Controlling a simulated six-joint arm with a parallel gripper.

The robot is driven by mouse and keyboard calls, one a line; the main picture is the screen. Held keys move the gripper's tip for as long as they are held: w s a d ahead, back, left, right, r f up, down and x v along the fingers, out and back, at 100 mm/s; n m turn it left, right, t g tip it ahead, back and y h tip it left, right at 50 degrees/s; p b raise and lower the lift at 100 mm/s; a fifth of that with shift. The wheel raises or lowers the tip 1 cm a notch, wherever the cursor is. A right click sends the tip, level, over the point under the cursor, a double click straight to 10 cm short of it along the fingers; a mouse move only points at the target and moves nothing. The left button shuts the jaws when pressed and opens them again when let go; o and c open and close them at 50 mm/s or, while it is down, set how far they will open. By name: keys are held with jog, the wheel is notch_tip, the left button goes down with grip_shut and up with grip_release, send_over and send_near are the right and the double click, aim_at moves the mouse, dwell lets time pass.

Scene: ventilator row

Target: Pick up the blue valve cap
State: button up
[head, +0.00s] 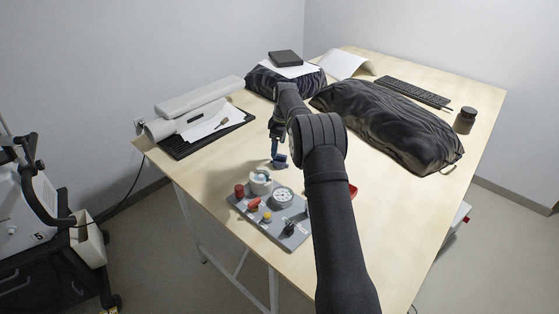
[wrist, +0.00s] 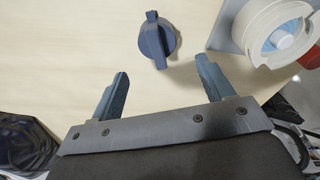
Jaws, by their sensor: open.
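The blue valve cap (wrist: 157,42) lies on the bare wooden table in the wrist view, a dark blue disc with a raised grip bar across it. My gripper (wrist: 163,66) is open and empty, its two blue-grey fingers spread on the near side of the cap. The cap is just beyond the fingertips, roughly centred between them, and no contact shows. In the head view my gripper is small, behind the grey panel, and its fingers are hard to tell from the cap there.
A grey panel (head: 246,210) with a white round fitting (head: 260,181), a dial (head: 282,197) and red parts stands close by; the fitting is right of the cap in the wrist view (wrist: 262,30). A black bag (head: 390,125) lies right, a black tray (head: 185,147) left.

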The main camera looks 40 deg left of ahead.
aim_at(280, 155)
notch_tip(280, 155, down, 2)
jog(key=shift+a+f, duration=0.1)
notch_tip(280, 155, down, 5)
jog(key=shift+w+f, duration=0.1)
jog(key=shift+c, duration=0.2)
jog(key=c, duration=1)
